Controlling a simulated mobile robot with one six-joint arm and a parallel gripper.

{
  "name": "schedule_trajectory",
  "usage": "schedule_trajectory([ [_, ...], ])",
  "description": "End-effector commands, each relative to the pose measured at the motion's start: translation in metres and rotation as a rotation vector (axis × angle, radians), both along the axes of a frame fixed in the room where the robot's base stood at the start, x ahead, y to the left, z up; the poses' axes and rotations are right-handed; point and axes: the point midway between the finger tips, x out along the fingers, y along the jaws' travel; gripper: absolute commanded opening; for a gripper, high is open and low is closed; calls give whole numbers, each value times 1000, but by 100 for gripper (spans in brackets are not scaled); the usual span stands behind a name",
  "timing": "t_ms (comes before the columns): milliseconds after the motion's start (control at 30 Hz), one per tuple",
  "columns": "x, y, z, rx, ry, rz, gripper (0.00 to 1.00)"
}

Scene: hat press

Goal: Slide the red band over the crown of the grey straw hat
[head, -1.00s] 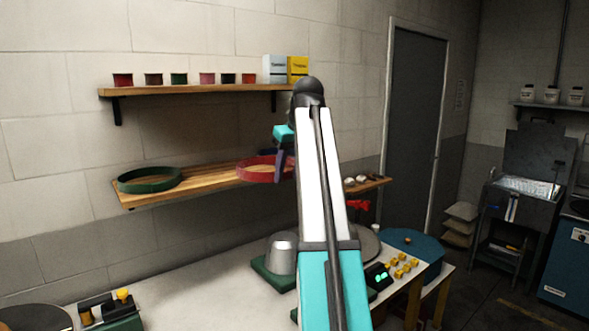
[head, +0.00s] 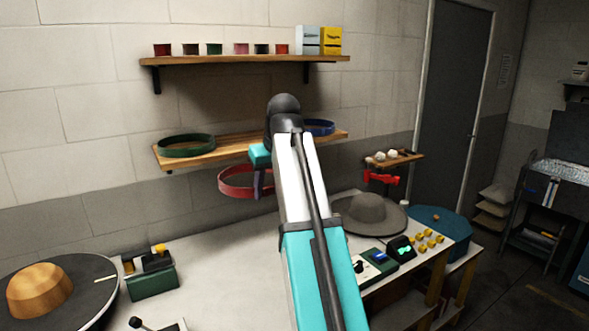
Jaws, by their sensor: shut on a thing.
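The red band (head: 236,192) is a wide ring held in the air in front of the lower shelf, below its edge. My gripper (head: 258,186) is shut on the right side of its rim; the arm hides part of the band and gripper. The grey straw hat (head: 368,212) rests brim down on the bench at the right, crown up and bare. The band is to the left of the hat and higher, apart from it.
A green band (head: 187,145) and a blue band (head: 320,127) lie on the lower shelf (head: 230,146). A control box (head: 378,258) sits in front of the hat. A turntable with a wooden block (head: 40,291) is at left. The bench middle is clear.

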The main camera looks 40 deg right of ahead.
Motion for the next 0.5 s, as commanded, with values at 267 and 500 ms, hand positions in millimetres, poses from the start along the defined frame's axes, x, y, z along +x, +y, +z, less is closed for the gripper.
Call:
schedule_trajectory([
  [267, 4, 85, -52, 1, 2, 35, 19],
  [500, 8, 151, -94, 0, 1, 61, 19],
])
